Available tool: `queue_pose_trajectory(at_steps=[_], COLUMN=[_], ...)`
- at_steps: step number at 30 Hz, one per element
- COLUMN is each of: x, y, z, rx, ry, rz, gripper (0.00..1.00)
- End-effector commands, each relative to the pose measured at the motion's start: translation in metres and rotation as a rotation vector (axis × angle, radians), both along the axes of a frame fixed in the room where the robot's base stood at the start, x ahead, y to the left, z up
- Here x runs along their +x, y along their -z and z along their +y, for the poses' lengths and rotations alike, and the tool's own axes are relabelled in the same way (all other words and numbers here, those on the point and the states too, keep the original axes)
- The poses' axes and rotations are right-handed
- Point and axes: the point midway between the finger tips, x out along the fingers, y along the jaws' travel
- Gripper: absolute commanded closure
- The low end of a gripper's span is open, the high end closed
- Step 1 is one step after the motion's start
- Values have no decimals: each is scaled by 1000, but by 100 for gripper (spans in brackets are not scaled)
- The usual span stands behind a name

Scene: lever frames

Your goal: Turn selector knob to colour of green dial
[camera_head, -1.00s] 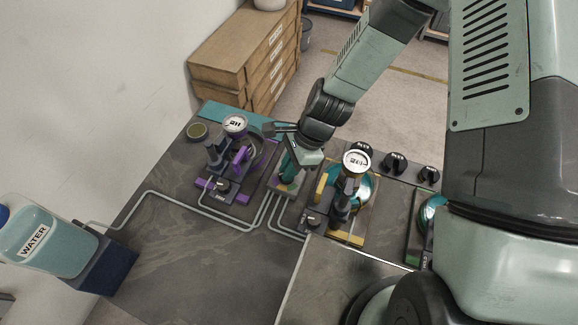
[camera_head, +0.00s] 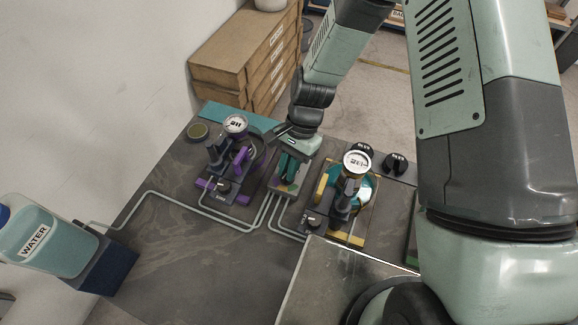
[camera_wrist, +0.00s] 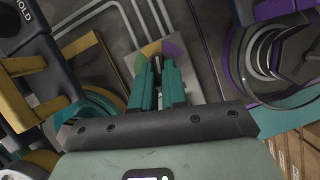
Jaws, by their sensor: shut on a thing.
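The selector panel (camera_head: 281,186) is a small light plate between the purple and yellow stations. In the wrist view its dial face shows yellow (camera_wrist: 150,50), purple (camera_wrist: 172,47) and green (camera_wrist: 190,88) sectors. My gripper (camera_head: 287,172) points down over this panel, its teal fingers shut on the dark selector knob (camera_wrist: 157,64), which is mostly hidden between them. Which sector the knob points at cannot be told. The green station shows only as a thin green edge (camera_head: 409,246) beside my arm; no green dial is visible.
The purple station with its gauge (camera_head: 235,124) stands left of my gripper, the yellow one with its gauge (camera_head: 357,161) right. Grey pipes (camera_head: 230,224) run along the table to the water tank (camera_head: 50,240).

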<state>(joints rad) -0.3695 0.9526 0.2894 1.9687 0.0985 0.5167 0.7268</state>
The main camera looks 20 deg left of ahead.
Motion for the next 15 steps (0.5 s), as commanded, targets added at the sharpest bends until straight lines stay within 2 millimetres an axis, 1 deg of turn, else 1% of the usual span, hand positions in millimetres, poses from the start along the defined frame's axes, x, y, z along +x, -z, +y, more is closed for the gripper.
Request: queue_pose_trajectory(at_steps=[15], x=[0], y=[-1], z=[3], rx=[-1], ry=[-492], rz=[0], gripper=[100])
